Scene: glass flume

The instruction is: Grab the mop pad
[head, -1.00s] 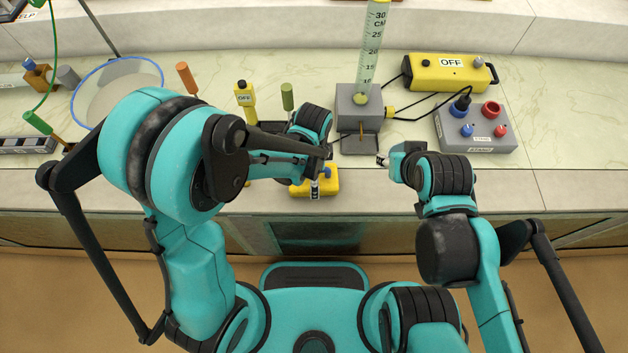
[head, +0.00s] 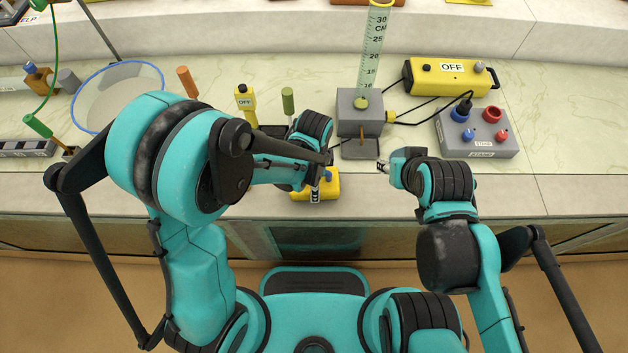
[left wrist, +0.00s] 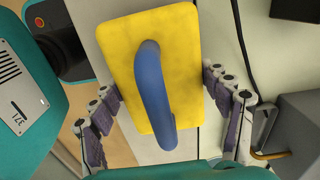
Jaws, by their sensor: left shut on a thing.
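The mop pad is a yellow block (head: 327,189) with a blue handle, at the counter's front edge in the head view. In the left wrist view the yellow face of the mop pad (left wrist: 182,55) fills the middle, with its curved blue handle facing the camera. My left gripper (head: 315,194) is over the pad. Its fingers (left wrist: 163,108) lie along the two sides of the yellow block, shut on it. My right gripper (head: 383,165) is to the right of the pad, apart from it; its fingers are too small to read.
A grey block (head: 359,113) with a tall clear scale stands behind the pad. A yellow OFF box (head: 450,77) and a grey box with knobs (head: 477,134) stand at the right, joined by black cables. A blue-rimmed round net (head: 118,90) lies at the left.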

